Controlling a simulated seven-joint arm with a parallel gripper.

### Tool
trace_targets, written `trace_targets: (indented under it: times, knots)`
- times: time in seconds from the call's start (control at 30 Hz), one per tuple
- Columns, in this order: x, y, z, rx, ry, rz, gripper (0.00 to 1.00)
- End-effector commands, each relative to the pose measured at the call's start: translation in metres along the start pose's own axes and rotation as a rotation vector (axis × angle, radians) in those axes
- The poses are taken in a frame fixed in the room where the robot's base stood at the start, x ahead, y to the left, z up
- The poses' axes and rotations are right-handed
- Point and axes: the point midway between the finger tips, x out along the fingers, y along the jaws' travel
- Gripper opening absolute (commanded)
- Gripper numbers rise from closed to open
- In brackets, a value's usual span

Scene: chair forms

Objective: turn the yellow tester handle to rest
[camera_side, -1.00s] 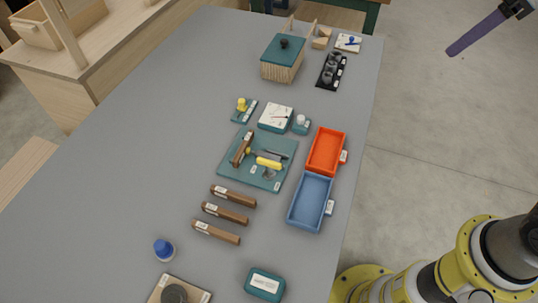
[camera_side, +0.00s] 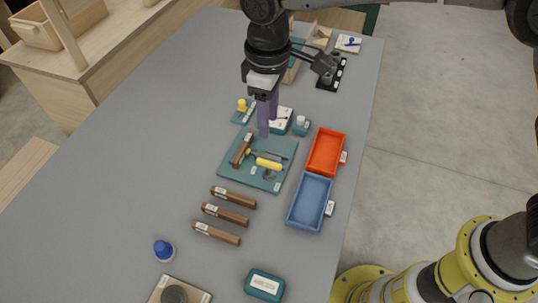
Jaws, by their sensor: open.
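The yellow handle (camera_side: 268,164) lies on the teal board (camera_side: 230,175) in the middle of the table, beside a brown wooden piece (camera_side: 242,150) and a dark metal part (camera_side: 272,155). My gripper (camera_side: 268,127) points down with its two purple fingers apart and nothing seen between them. In the picture its tips are just above the far edge of the board, apart from the yellow handle. Their height over the board is hard to tell. The fingers hide part of the white-topped box (camera_side: 284,122) behind them.
An orange tray (camera_side: 325,152) and a blue tray (camera_side: 310,203) stand right of the board. Several brown bars (camera_side: 225,214) lie in front. A small yellow knob (camera_side: 241,105) stands behind on a teal base. The left part of the table (camera_side: 130,150) is clear.

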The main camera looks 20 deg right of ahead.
Motion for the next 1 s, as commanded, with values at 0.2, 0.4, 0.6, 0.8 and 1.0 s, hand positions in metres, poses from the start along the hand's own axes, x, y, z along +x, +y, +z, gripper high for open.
trace_targets:
  times: [0.2,0.4,0.6,0.8,1.0]
  knots:
    - [0.034,0.001,0.001,0.002,-0.004,-0.001,0.45]
    - [0.073,0.001,0.002,0.003,-0.004,-0.001,0.45]
    - [0.108,0.001,0.002,0.003,-0.003,0.0,0.45]
    - [0.128,0.001,0.001,0.003,-0.001,0.0,0.45]
    - [0.133,0.001,0.001,0.003,0.0,0.0,0.45]
